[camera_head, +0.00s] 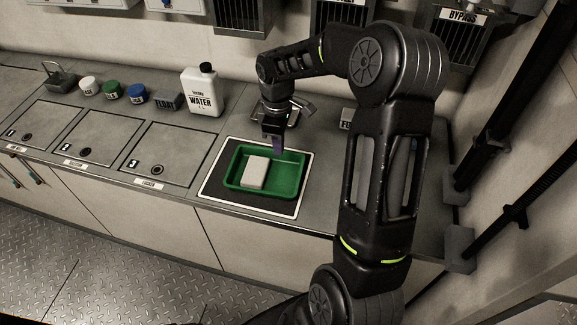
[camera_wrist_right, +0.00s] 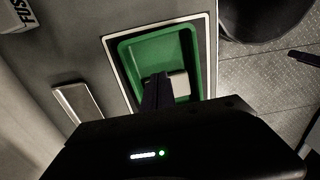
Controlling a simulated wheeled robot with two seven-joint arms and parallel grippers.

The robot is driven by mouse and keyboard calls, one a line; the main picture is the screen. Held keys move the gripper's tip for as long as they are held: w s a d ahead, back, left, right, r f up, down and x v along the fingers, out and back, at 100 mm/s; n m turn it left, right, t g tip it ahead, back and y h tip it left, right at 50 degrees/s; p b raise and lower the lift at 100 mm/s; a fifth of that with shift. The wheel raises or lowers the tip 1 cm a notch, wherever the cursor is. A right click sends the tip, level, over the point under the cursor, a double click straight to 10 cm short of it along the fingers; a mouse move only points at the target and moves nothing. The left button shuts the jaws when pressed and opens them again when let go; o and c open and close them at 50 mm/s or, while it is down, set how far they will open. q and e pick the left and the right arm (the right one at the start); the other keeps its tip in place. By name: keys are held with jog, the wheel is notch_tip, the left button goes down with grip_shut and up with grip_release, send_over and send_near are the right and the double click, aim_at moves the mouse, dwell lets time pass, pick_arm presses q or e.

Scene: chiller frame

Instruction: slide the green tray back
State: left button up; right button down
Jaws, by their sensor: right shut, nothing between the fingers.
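The green tray (camera_head: 291,184) sits on a dark square mat (camera_head: 222,190) with a pale border, set on the counter. A pale block (camera_head: 255,172) lies inside the tray, left of its middle. My right gripper (camera_head: 278,148) is over the tray's back edge, pointing down, its fingers shut with nothing between them. In the right wrist view the shut fingers (camera_wrist_right: 157,90) reach over the green tray (camera_wrist_right: 127,62), and the block (camera_wrist_right: 180,84) shows partly behind them. I cannot tell whether the fingertips touch the tray. My left gripper is not in view.
A white water jug (camera_head: 203,92) stands at the back, left of the tray. Several small containers, including a green-lidded one (camera_head: 112,90), line the back left. Flat hatches (camera_head: 164,150) lie left of the mat. My right arm hides the counter's right part.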

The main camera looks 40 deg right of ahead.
send_near(293, 180)
jog(key=w+a+f, duration=0.1)
jog(key=w+f, duration=0.1)
jog(key=f, duration=0.1)
jog(key=w+a+f, duration=0.1)
jog(key=f, duration=0.1)
jog(key=shift+a+f, duration=0.1)
jog(key=shift+a, duration=0.2)
jog(key=shift+s+d+f+p, duration=0.1)
jog(key=shift+s+d+p, duration=0.55)
jog(key=shift+s+d, duration=0.5)
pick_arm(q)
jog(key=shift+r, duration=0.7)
pick_arm(e)
jog(key=shift+s+d+f, duration=0.1)
jog(key=shift+s, duration=0.25)
